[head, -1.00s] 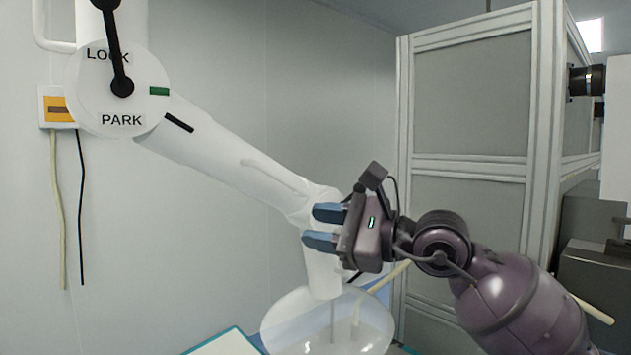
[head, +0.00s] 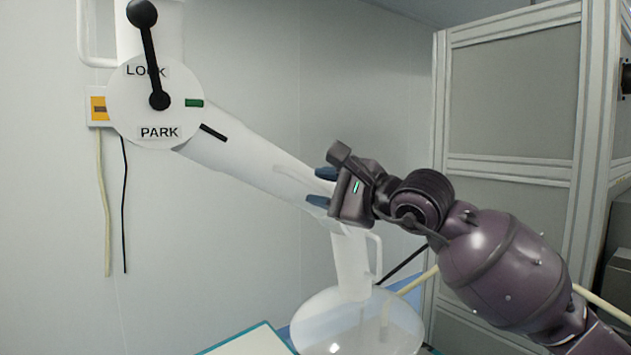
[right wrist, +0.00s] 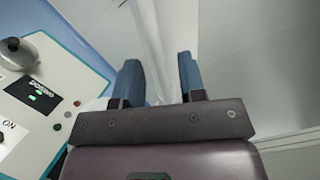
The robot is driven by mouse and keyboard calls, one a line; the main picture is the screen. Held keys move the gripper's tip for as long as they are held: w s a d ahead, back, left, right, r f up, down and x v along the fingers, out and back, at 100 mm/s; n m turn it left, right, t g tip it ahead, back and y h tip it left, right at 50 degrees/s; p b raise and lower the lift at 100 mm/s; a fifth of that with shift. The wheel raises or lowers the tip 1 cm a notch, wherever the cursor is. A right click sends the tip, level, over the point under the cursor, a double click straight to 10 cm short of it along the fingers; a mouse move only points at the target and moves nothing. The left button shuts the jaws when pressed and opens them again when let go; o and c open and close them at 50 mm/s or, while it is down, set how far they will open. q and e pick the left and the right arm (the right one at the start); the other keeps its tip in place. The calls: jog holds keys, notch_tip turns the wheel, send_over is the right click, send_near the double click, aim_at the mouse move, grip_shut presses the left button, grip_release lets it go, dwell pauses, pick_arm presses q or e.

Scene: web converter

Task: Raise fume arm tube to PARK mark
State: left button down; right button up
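The white fume arm tube (head: 245,160) slopes down to the right from a round white disc (head: 130,105) on the wall. The disc carries LOCK and PARK labels (head: 160,132), a green mark (head: 194,103) and a black lever (head: 149,55) pointing up. A black stripe (head: 214,132) on the tube lies below the green mark. A clear hood (head: 345,330) hangs at the tube's lower end. My right gripper (head: 322,188) is at the tube's lower part, near the elbow. In the right wrist view its blue fingers (right wrist: 162,78) are apart, with the white tube (right wrist: 152,35) appearing between them. My left gripper is out of view.
A grey framed cabinet (head: 510,110) stands at the right. A teal-edged panel (head: 250,342) lies at the bottom; buttons and a knob (right wrist: 18,52) show on it in the right wrist view. Cables (head: 104,210) hang on the left wall. A pale hose (head: 415,282) runs behind my right arm.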

jog(key=shift+x, duration=0.9)
grip_shut()
